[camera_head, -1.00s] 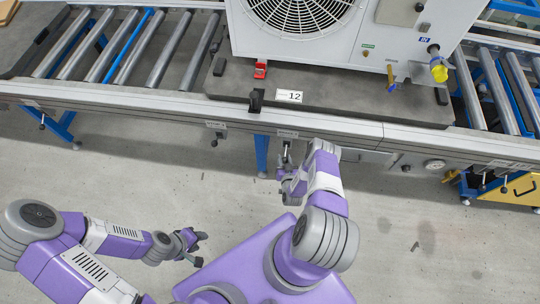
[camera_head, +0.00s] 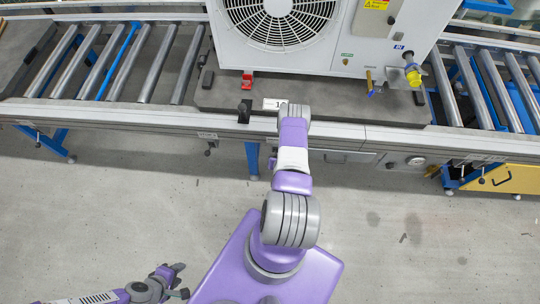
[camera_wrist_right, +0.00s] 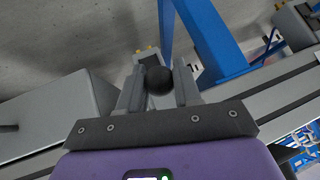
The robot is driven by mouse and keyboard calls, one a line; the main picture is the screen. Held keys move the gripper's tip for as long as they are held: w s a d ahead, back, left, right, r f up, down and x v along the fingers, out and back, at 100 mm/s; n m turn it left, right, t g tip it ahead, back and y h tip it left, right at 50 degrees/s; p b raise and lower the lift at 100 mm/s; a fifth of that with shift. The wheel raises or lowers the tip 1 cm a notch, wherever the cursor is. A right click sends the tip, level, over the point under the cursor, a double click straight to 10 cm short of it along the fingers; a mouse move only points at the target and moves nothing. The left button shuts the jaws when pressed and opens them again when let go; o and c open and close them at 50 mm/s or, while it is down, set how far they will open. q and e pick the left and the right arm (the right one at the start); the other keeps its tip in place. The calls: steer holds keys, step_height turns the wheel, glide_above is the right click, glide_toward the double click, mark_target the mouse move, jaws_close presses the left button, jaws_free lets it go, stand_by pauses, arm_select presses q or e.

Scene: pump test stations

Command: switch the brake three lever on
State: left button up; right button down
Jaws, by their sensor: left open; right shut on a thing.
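In the right wrist view, a lever with a round black knob (camera_wrist_right: 159,80) sits between the two fingers of my right gripper (camera_wrist_right: 158,88), which is shut on it. In the head view my right arm reaches up to the conveyor's front rail (camera_head: 375,138). The arm hides the right gripper, the lever and any label there, so I cannot read which brake lever it is. My left gripper (camera_head: 177,281) is open and empty over the floor at the bottom left.
Another small lever (camera_head: 208,151) hangs under the rail left of my right arm, below a label (camera_head: 207,135). A large white fan unit (camera_head: 335,35) stands on a grey pallet (camera_head: 222,92) on the conveyor. A yellow cabinet (camera_head: 510,178) is at the right. The floor in front is clear.

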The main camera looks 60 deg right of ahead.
steer(key=shift+w+d+r, duration=0.15)
steer(key=shift+d+r, duration=0.15)
steer(key=shift+d, duration=0.05)
steer(key=c, duration=0.8)
jaws_free()
steer(key=shift+a+f, duration=0.1)
steer(key=shift+a, duration=0.15)
steer(key=p+v, duration=0.2)
steer(key=v, duration=0.5)
steer(key=shift+s, duration=0.2)
